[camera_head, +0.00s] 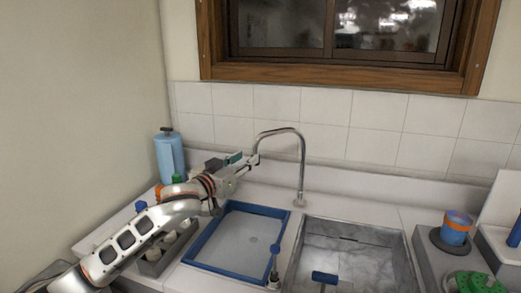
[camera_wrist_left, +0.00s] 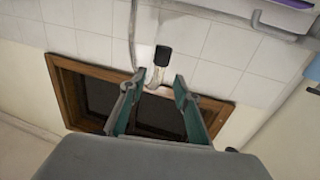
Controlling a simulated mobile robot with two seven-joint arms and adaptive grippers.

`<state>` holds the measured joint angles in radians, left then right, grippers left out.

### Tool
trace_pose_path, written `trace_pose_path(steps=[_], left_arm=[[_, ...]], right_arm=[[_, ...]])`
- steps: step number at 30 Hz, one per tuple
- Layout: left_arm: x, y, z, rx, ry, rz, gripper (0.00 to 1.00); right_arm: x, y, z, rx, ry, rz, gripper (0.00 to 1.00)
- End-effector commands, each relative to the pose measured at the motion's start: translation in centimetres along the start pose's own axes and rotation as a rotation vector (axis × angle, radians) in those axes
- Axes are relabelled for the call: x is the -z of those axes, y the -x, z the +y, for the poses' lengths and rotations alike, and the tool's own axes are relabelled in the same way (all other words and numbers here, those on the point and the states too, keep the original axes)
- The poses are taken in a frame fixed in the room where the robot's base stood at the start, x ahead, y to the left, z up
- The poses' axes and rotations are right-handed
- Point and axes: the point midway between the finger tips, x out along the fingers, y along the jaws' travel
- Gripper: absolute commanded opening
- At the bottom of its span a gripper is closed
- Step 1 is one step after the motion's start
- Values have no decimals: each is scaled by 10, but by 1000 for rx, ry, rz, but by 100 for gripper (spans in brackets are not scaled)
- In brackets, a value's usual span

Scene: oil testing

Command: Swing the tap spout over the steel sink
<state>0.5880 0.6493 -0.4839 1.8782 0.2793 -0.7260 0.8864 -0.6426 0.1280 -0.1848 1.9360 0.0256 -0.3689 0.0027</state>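The tap (camera_head: 301,165) is a thin steel pipe rising behind the basins; its spout (camera_head: 277,131) arches left, with the end toward the blue-rimmed basin. The steel sink (camera_head: 345,228) is the grey basin to the right. My left gripper (camera_head: 248,160) is beside the spout's hanging end. In the left wrist view my left gripper (camera_wrist_left: 155,85) has its teal-padded fingers apart. The spout's dark-tipped end (camera_wrist_left: 162,56) appears beyond and between the fingertips; I cannot tell whether they touch it. My right gripper is not in view.
The blue-rimmed basin (camera_head: 283,213) lies left of the steel sink. A light-blue bottle (camera_head: 169,155) stands at the back left. A blue cup (camera_head: 455,232) and a green object (camera_head: 480,282) are at the right. A tiled wall (camera_head: 325,105) and window are behind the tap.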

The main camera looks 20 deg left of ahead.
Motion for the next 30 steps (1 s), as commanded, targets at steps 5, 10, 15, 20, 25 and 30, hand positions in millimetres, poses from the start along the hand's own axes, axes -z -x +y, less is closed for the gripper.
trace_pose_path(steps=[5, 10, 15, 20, 25, 30], left_arm=[[2, -24, 0, 1, -2, 1, 32], [2, -49, 0, 1, -2, 1, 32], [1, -65, 0, 1, -2, 1, 32], [1, -72, 0, 0, -3, 1, 32], [0, -72, 1, 0, -2, 1, 32], [0, -72, 0, 0, -2, 0, 8]], right_arm=[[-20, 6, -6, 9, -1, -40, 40], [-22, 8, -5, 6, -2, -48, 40], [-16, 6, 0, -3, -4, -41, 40], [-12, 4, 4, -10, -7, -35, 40], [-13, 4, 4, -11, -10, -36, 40], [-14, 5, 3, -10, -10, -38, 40]])
